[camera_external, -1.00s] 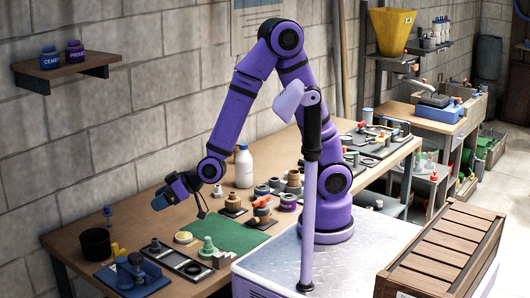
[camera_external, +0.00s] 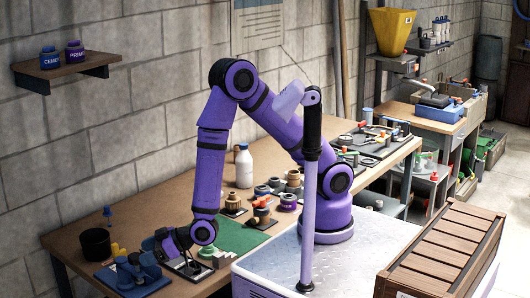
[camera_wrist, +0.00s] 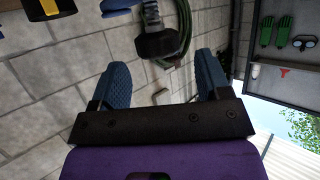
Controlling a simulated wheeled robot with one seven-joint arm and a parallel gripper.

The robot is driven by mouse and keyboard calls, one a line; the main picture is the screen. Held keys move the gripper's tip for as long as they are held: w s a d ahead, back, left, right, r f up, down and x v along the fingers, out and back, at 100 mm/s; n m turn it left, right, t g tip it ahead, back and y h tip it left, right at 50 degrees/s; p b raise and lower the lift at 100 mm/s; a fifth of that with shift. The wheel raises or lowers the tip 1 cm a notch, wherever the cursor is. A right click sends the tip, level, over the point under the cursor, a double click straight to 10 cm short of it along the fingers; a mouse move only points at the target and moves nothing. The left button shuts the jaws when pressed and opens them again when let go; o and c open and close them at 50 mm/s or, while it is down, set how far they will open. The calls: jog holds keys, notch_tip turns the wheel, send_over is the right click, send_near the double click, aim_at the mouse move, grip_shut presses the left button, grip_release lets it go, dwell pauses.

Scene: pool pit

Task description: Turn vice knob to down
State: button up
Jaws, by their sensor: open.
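The blue vice (camera_external: 148,285) stands at the near left end of the workbench in the external view. My gripper (camera_external: 143,262) is low over it, its blue finger pads close to the vice top. The pads and the vice overlap in the picture, so I cannot tell whether they touch. The vice knob is hard to make out there, and which way it points cannot be told. In the wrist view my gripper (camera_wrist: 163,78) is open with nothing between its fingers. I cannot make out the knob in that view.
A black pot (camera_external: 95,243) stands behind the vice. A green mat (camera_external: 240,237) and several fittings lie to the right on the workbench (camera_external: 70,239). A white bottle (camera_external: 244,167) stands farther back. The wrist view shows the block wall (camera_wrist: 40,85) and a green hose (camera_wrist: 185,35).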

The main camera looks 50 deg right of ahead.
aim_at(135, 256)
jog(key=shift+x, duration=2.15)
jog(key=c, duration=0.9)
